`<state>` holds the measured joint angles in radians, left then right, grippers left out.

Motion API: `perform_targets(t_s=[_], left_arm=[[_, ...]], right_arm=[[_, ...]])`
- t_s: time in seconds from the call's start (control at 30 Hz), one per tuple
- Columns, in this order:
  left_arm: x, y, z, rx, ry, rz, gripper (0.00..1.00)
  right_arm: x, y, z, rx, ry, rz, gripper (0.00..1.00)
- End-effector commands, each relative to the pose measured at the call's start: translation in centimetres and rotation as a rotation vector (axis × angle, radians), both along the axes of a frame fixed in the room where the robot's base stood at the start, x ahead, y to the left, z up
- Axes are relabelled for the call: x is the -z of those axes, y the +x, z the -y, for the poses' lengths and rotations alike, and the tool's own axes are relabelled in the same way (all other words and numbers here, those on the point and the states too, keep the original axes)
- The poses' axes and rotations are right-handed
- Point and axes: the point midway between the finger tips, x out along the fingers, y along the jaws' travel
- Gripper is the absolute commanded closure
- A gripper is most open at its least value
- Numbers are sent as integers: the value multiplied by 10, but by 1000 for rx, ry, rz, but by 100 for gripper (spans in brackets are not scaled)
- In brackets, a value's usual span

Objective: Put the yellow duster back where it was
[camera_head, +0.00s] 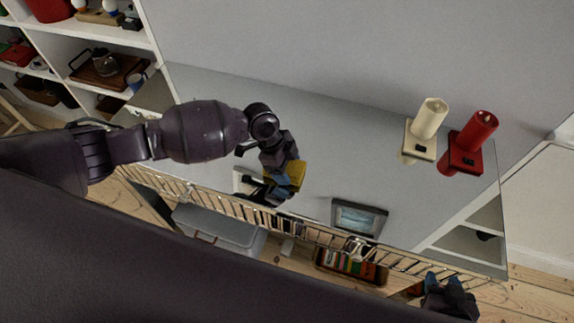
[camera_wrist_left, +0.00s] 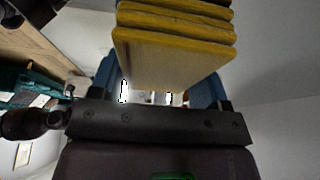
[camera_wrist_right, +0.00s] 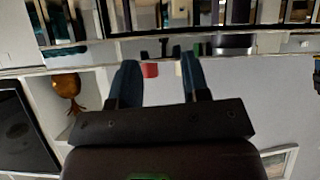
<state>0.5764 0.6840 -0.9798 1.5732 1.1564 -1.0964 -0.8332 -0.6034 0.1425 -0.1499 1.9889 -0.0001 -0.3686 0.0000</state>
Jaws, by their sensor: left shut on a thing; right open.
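The yellow duster (camera_head: 291,177) is at my left gripper (camera_head: 268,186), over the grey top near its railed front edge. In the left wrist view the duster (camera_wrist_left: 170,58) looks like a folded, layered yellow block between the blue fingers of my left gripper (camera_wrist_left: 155,90), which is shut on it. I cannot tell whether the duster touches the surface. My left wrist hides part of the area around it. My right gripper (camera_head: 448,292) is low at the right, outside the rail. In the right wrist view my right gripper (camera_wrist_right: 158,78) is open and empty.
A framed picture (camera_head: 358,218) is near the metal rail (camera_head: 310,232). A grey bin (camera_head: 225,229) and a row of books (camera_head: 350,265) show below. The top's middle is clear.

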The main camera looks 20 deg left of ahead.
Motion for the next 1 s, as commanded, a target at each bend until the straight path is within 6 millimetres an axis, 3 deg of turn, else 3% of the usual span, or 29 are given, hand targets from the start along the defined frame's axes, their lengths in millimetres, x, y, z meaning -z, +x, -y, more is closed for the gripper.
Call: perform_targets(t_s=[0.3,0.33,0.47,0.77,1.0], left_arm=[[3,0,0,0,0,0,49],[2,0,0,0,0,1,26],[2,0,0,0,0,1,6],[0,0,0,1,0,1,5],[-22,1,-9,1,1,4,5]], right_arm=[[-2,5,-1,-3,1,11,57],[-3,5,-1,-3,1,12,57],[-3,5,-1,-3,1,12,57],[-2,3,-1,-2,0,7,57],[0,-2,0,2,0,-4,57]])
